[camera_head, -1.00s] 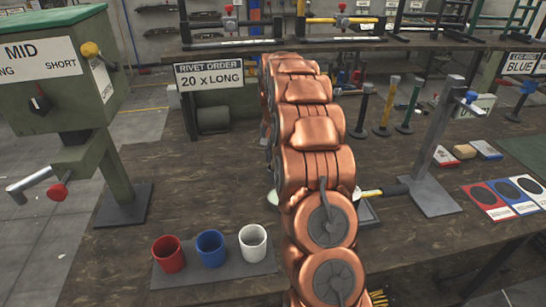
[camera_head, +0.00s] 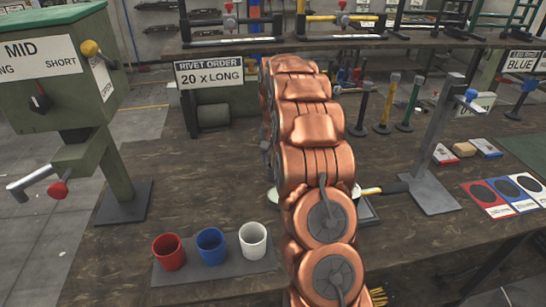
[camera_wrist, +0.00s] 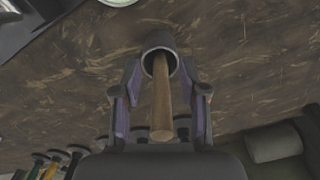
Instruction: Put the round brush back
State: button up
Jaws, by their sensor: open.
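In the wrist view a wooden handle (camera_wrist: 162,100) runs out of a dark grey round cup or collar (camera_wrist: 160,48). It looks like the round brush, but no bristles show. My gripper (camera_wrist: 160,80) is open, with one finger on each side of the handle and a gap between each finger and the wood. The handle's near end reaches down towards the palm. In the head view my copper arm hides the gripper and the brush.
Red (camera_head: 169,252), blue (camera_head: 211,246) and white (camera_head: 253,241) cups stand on a grey mat at the front. A green press (camera_head: 60,80) is left, a grey stand (camera_head: 436,150) right. A yellow-handled tool (camera_head: 382,189) lies right of my arm.

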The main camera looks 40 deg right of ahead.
jog(key=shift+r, duration=0.1)
notch_tip(320, 180, up, 12)
jog(key=b, duration=0.2)
jog(key=shift+b, duration=0.35)
jog(key=s+a+r+n+g, duration=0.15)
jog(key=s+a+n, duration=0.35)
jog(key=s+a, duration=1.2)
jog(key=s+a+f+n, duration=0.1)
jog(key=s+a+f, duration=0.1)
jog(key=s, duration=0.5)
jog(key=s+a+f+n, duration=0.2)
jog(key=s+a, duration=0.3)
jog(key=s, duration=0.3)
jog(key=s+a+f+n, duration=0.1)
jog(key=s+a+f, duration=0.2)
jog(key=s, duration=0.4)
jog(key=shift+s+a+f+n, duration=0.3)
jog(key=shift+s+a+f, duration=0.1)
jog(key=shift+a, duration=0.1)
